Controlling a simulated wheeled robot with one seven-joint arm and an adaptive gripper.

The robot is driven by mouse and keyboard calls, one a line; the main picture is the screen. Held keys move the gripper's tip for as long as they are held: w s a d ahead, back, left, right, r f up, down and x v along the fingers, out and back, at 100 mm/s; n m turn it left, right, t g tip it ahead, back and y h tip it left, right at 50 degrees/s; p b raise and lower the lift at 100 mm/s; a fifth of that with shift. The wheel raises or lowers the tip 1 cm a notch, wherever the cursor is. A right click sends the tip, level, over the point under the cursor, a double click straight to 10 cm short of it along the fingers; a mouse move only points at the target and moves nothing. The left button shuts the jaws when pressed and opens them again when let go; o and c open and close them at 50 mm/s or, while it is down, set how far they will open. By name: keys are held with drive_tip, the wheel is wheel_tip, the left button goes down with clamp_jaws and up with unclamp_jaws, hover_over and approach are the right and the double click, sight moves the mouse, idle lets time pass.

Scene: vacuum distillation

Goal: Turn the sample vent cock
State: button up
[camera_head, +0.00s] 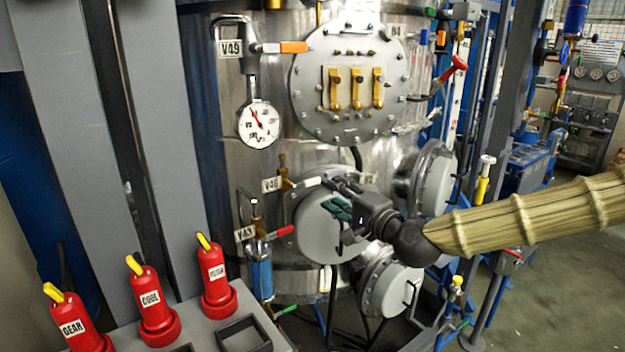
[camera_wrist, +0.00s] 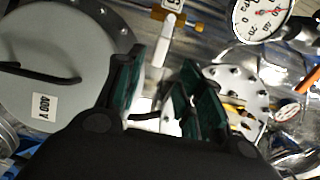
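No label naming the sample vent cock is legible. In the head view, small tagged cocks sit on the steel vessel: V49 with an orange handle (camera_head: 293,47), a brass one (camera_head: 283,167) beside a tag that seems to read V46, and V43 with a red handle (camera_head: 285,231). My gripper (camera_head: 338,208) has teal fingers and is in front of the large round port cover, right of and lower than the brass cock. In the wrist view, my gripper (camera_wrist: 165,75) is open, with nothing held. A brass fitting with a white tag (camera_wrist: 172,8) lies beyond the fingertips.
A pressure gauge (camera_head: 258,124) hangs below V49. Open floor shows at right.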

sight(314, 182)
drive_tip(key=p+x, duration=0.3)
drive_tip(key=x, duration=0.6)
drive_tip(key=shift+a, duration=0.1)
clamp_jaws()
